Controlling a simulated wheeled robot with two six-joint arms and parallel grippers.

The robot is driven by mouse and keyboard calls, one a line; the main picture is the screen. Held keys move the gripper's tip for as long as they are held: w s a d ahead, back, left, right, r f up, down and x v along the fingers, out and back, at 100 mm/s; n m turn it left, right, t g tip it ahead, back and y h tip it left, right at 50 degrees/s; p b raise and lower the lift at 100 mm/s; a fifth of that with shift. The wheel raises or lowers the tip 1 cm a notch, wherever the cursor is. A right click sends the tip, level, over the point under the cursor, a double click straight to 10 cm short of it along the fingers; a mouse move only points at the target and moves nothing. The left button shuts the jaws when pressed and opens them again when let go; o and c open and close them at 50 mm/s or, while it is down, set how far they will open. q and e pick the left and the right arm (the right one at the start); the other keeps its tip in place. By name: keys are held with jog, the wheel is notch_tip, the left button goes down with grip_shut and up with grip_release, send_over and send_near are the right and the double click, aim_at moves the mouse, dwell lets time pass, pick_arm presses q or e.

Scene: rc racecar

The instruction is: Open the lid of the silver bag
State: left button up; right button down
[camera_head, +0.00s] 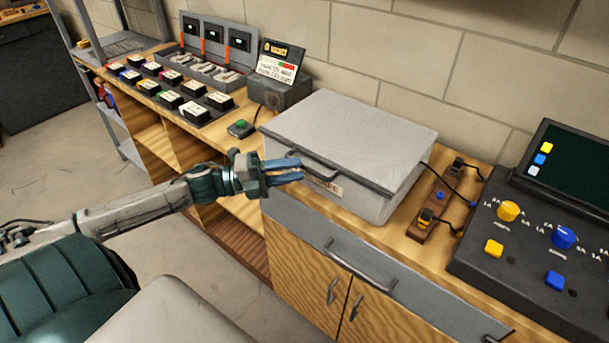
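The silver bag (352,128) is a grey box-like case on the wooden workbench, with its flat lid down. A dark handle (313,161) runs along the upper front edge of the case. My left gripper (301,170) reaches in from the left, in front of the case's left front side and close to the handle. Its two blue fingers point right and show a gap between them, with nothing seen held. I cannot tell whether a finger touches the handle. My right gripper is not in view.
A black control panel (555,235) with coloured knobs stands at the right. A small wooden switch block (433,210) sits beside the case. Black labelled boxes (172,78) and a small green-button box (241,128) are at the left. A drawer handle (360,262) juts out below.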

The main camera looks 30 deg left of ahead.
aim_at(304, 168)
pick_arm(q)
jog(key=shift+x, duration=1.6)
jog(key=shift+r, duration=0.1)
grip_shut()
